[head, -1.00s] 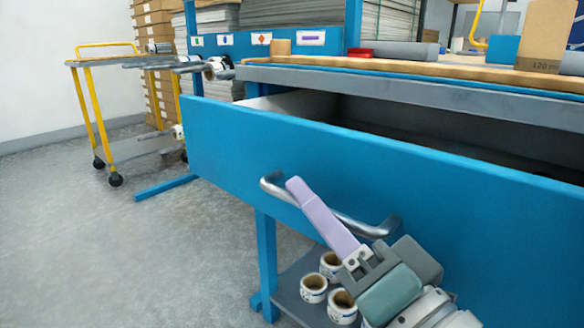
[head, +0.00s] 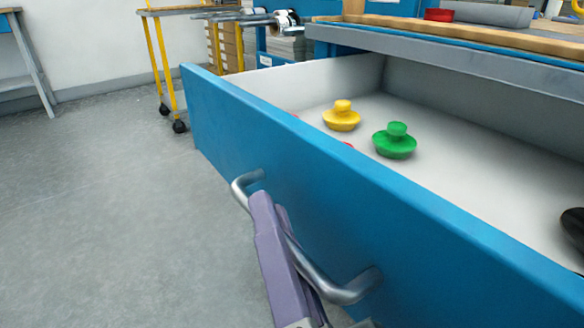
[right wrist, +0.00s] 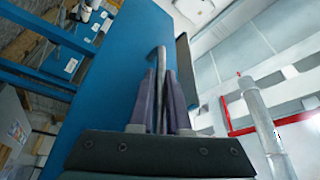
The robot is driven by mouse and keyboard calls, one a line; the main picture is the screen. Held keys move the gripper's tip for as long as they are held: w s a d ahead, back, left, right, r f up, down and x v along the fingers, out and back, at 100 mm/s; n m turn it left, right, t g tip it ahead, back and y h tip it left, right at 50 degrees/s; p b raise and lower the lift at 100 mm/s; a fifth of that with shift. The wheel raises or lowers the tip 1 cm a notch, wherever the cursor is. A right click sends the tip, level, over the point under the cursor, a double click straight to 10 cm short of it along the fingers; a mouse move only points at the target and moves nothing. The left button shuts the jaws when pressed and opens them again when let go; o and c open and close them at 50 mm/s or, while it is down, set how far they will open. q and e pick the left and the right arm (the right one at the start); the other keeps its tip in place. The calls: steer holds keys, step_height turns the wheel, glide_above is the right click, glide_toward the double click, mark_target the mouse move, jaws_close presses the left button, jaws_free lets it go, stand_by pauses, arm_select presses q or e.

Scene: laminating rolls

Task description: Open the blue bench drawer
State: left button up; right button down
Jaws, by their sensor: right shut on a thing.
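The blue bench drawer (head: 330,175) stands well out from the bench in the head view, and its light interior shows. Its silver bar handle (head: 340,290) runs along the front panel. My right gripper (head: 266,205) has its purple fingers shut on the handle, one on each side of the bar. In the right wrist view the fingers (right wrist: 161,98) also close around the handle (right wrist: 160,62) in front of the blue panel. My left gripper is in neither view.
In the drawer lie a yellow knob-shaped piece (head: 342,116), a green one (head: 396,141), a black object (head: 573,225) at the right edge, and partly hidden red bits. A yellow-framed trolley (head: 158,60) stands behind. The grey floor (head: 100,210) at left is clear.

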steer(key=c, duration=1.2)
jaws_free()
steer(key=shift+o, duration=0.2)
steer(key=p+v, duration=0.1)
steer(key=v, duration=0.9)
